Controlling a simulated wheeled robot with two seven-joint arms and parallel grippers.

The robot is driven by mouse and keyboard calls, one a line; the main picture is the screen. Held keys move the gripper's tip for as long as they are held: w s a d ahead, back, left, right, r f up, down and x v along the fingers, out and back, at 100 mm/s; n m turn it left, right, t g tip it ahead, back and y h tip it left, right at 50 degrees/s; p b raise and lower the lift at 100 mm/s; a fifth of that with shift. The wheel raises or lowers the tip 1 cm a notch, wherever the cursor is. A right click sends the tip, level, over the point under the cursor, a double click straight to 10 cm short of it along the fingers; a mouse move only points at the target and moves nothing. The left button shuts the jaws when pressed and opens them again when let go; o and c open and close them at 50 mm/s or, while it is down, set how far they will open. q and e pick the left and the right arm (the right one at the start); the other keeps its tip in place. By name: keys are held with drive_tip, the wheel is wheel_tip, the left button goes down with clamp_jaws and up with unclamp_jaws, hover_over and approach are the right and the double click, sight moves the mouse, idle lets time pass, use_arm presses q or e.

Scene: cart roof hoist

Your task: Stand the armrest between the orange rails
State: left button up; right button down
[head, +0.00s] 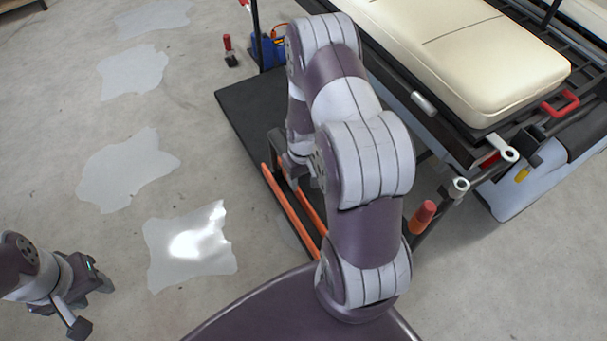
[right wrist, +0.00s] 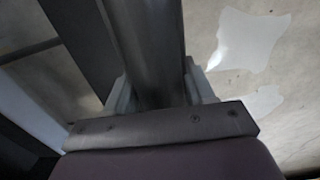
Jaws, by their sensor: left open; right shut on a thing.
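Two parallel orange rails (head: 291,215) lie on a black platform (head: 241,118) beside the bed cart. My right gripper (head: 296,168) is by the far end of the rails, partly hidden by my own arm. It is shut on the armrest, a dark grey piece (head: 277,142). In the right wrist view the armrest (right wrist: 150,50) is a smooth grey bar between the fingers. Its lower end is hidden, so I cannot tell whether it touches the platform or stands between the rails. My left gripper (head: 88,300) is open and empty at the lower left, over bare floor.
A cart with a cream mattress (head: 465,50) stands at the upper right. A red-handled tool (head: 229,50) and a blue box (head: 268,52) are near the platform's far end. An orange-red handle (head: 423,215) stands right of my arm. The floor at left is clear except flat pale patches (head: 130,165).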

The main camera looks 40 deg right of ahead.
drive_tip(key=shift+f, duration=0.3)
idle(0.5)
drive_tip(key=shift+c, duration=1.6)
unclamp_jaws()
drive_tip(key=shift+f, duration=0.1)
wheel_tip(320, 180, up, 12)
drive_tip(key=p, duration=0.4)
drive_tip(key=shift+r, duration=0.4)
